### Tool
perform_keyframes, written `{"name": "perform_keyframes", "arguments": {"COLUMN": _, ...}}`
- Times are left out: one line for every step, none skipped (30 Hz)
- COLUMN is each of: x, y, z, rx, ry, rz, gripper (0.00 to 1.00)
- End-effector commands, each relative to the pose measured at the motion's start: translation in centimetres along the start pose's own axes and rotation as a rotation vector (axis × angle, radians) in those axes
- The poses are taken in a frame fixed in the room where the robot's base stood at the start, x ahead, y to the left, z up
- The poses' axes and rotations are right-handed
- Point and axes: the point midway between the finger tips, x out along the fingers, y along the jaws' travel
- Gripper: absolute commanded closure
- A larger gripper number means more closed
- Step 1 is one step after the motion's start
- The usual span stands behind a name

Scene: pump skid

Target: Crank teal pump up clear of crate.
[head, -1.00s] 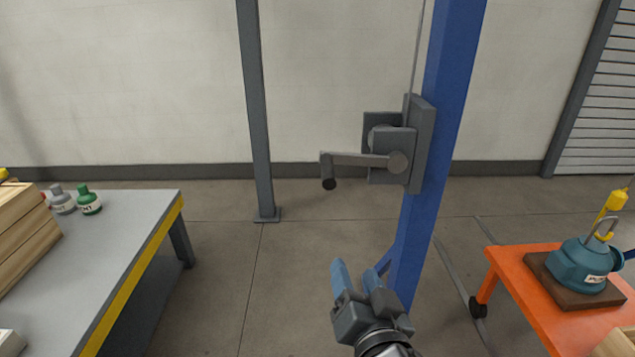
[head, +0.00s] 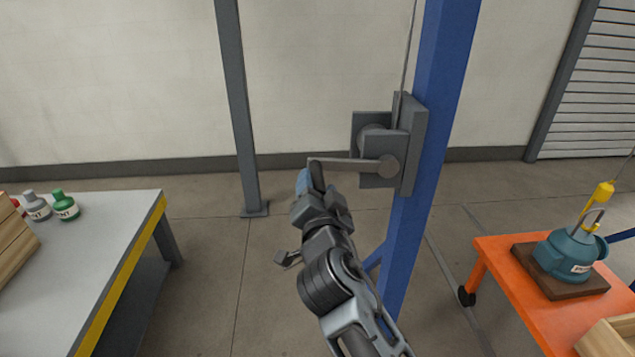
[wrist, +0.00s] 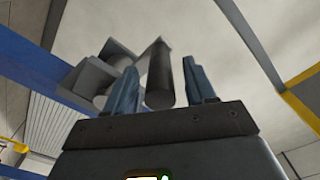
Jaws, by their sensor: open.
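The grey winch (head: 385,150) is on the blue post (head: 440,120). Its crank arm (head: 345,167) points left, with the dark handle (wrist: 159,78) at its end. My gripper (head: 309,181) is at that end, open. In the wrist view its blue fingers stand on either side of the handle, with gaps showing. The teal pump (head: 568,256) sits on a brown board (head: 560,286) on the orange cart (head: 515,290) at right. A yellow hook block (head: 599,194) on a cable meets the pump's top loop. A wooden crate (head: 607,338) is partly cut off at the cart's front.
A grey table (head: 95,270) with a yellow edge stands at left, holding bottles (head: 65,205) and stacked wood (head: 14,235). A grey column (head: 238,110) stands behind the crank. The floor between table and post is open.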

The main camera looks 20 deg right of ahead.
Motion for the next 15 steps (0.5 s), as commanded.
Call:
{"name": "perform_keyframes", "arguments": {"x": 0.29, "y": -0.03, "z": -0.05, "rx": 0.0, "ry": 0.0, "rz": 0.0, "gripper": 0.45}}
{"name": "perform_keyframes", "arguments": {"x": 0.39, "y": -0.02, "z": -0.02, "rx": 0.0, "ry": 0.0, "rz": 0.0, "gripper": 0.45}}
{"name": "perform_keyframes", "arguments": {"x": 0.48, "y": -0.02, "z": -0.01, "rx": 0.0, "ry": 0.0, "rz": 0.0, "gripper": 0.45}}
{"name": "perform_keyframes", "arguments": {"x": 0.51, "y": -0.01, "z": 0.0, "rx": 0.0, "ry": 0.0, "rz": -0.001, "gripper": 0.45}}
{"name": "perform_keyframes", "arguments": {"x": 0.53, "y": -0.01, "z": 0.01, "rx": 0.0, "ry": 0.0, "rz": -0.001, "gripper": 0.45}}
{"name": "perform_keyframes", "arguments": {"x": 0.53, "y": 0.0, "z": 0.02, "rx": 0.0, "ry": 0.0, "rz": -0.001, "gripper": 0.45}}
{"name": "perform_keyframes", "arguments": {"x": 0.52, "y": 0.0, "z": 0.02, "rx": 0.0, "ry": 0.0, "rz": -0.001, "gripper": 0.45}}
{"name": "perform_keyframes", "arguments": {"x": 0.51, "y": 0.0, "z": 0.03, "rx": 0.0, "ry": 0.0, "rz": -0.001, "gripper": 0.45}}
{"name": "perform_keyframes", "arguments": {"x": 0.51, "y": 0.01, "z": 0.02, "rx": 0.0, "ry": 0.0, "rz": -0.001, "gripper": 0.45}}
{"name": "perform_keyframes", "arguments": {"x": 0.5, "y": 0.01, "z": 0.02, "rx": 0.0, "ry": 0.0, "rz": -0.001, "gripper": 0.45}}
{"name": "perform_keyframes", "arguments": {"x": 0.5, "y": 0.01, "z": 0.02, "rx": 0.0, "ry": 0.0, "rz": -0.001, "gripper": 0.48}}
{"name": "perform_keyframes", "arguments": {"x": 0.5, "y": 0.01, "z": 0.02, "rx": 0.0, "ry": 0.0, "rz": -0.001, "gripper": 0.52}}
{"name": "perform_keyframes", "arguments": {"x": 0.49, "y": 0.01, "z": 0.03, "rx": 0.0, "ry": 0.0, "rz": -0.001, "gripper": 0.55}}
{"name": "perform_keyframes", "arguments": {"x": 0.49, "y": 0.01, "z": 0.02, "rx": 0.0, "ry": 0.0, "rz": -0.001, "gripper": 0.58}}
{"name": "perform_keyframes", "arguments": {"x": 0.49, "y": 0.01, "z": 0.03, "rx": 0.0, "ry": 0.0, "rz": -0.001, "gripper": 0.61}}
